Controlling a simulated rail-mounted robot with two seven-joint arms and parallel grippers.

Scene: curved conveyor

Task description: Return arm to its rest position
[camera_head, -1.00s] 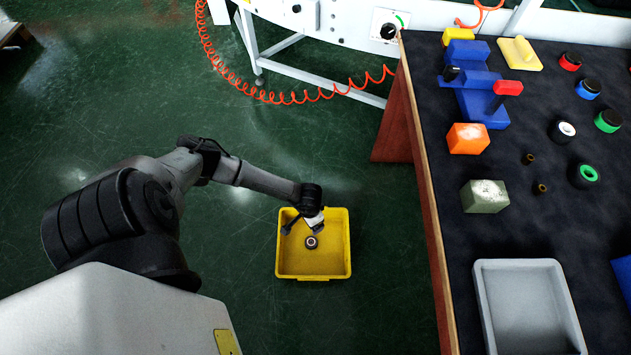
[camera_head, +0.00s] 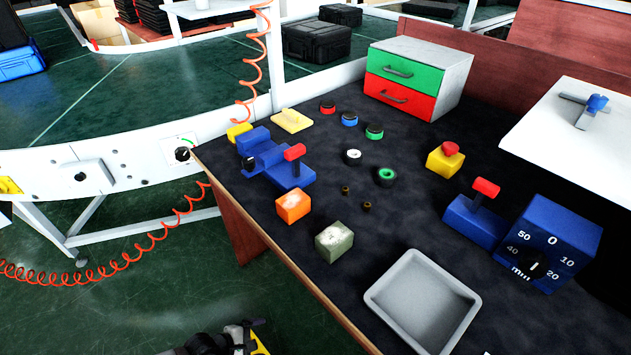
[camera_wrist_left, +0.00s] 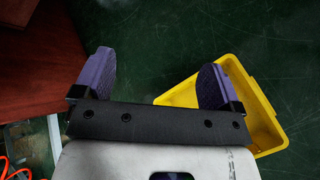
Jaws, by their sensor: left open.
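The yellow bin (camera_wrist_left: 262,120) on the floor is partly behind the right finger in that view. In the head view only the dark end of my left arm shows at the bottom edge, next to a sliver of the yellow bin (camera_head: 259,345). My right gripper is in neither view.
A dark-topped workbench (camera_head: 270,240) holds a grey tray (camera_head: 378,300), an orange block (camera_head: 293,206), a grey-green block (camera_head: 334,241), several rings and a drawer box (camera_head: 420,75). A white conveyor (camera_head: 130,160) and an orange coiled hose (camera_head: 105,275) are at left. Green floor lies open below.

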